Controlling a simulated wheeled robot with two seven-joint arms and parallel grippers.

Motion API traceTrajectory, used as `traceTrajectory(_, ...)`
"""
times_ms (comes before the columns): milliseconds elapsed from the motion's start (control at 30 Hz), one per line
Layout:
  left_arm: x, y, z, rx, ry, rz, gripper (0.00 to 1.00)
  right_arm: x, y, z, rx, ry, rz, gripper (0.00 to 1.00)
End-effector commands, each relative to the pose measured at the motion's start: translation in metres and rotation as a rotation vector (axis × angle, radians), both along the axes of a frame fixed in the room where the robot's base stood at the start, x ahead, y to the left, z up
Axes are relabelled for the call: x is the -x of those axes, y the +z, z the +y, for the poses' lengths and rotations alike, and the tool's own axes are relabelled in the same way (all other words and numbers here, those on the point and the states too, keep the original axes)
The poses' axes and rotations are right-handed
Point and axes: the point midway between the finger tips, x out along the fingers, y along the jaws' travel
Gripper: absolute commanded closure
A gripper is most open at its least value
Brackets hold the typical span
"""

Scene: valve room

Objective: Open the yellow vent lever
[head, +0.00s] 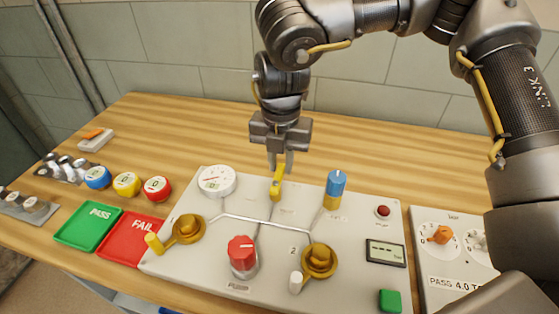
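The yellow vent lever (277,183) stands up from the back middle of the light grey panel (270,211), between the round white gauge (217,181) and the blue-topped knob (335,186). My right gripper (281,164) comes down from above at the lever's top end. Its fingers look close together, right at the lever's tip. I cannot tell whether they touch or grip it. My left gripper is not in the head view.
The panel also bears two brass valves (187,229) (319,261), a red knob (242,252), a red button (382,211) and a green button (390,300). Green (90,226) and red (134,239) trays lie left. A second panel (450,262) stands right. Bare wood lies behind.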

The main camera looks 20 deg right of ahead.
Motion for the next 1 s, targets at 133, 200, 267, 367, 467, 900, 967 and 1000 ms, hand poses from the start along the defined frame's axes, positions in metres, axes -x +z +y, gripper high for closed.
traceTrajectory(133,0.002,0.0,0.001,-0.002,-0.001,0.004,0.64,0.0,0.0,0.0,-0.001,0.001,0.001,0.62)
traceTrajectory(200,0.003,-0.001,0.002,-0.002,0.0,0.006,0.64,0.0,0.0,0.0,0.0,0.002,0.002,0.62)
traceTrajectory(267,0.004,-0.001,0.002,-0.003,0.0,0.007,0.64,0.001,0.0,0.001,-0.001,0.003,0.003,0.62)
traceTrajectory(367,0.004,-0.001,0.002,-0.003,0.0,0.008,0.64,0.001,0.0,0.001,-0.001,0.004,0.003,0.62)
traceTrajectory(467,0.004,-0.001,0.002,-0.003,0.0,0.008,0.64,0.001,0.003,0.001,-0.002,0.004,0.003,0.62)
traceTrajectory(900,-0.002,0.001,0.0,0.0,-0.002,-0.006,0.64,0.0,0.081,0.001,-0.002,0.001,0.0,0.62)
traceTrajectory(967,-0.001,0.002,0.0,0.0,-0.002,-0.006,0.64,0.0,0.091,0.001,-0.001,0.002,-0.001,0.62)
traceTrajectory(1000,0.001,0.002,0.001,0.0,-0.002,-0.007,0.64,0.0,0.095,0.001,0.0,0.002,0.0,0.62)
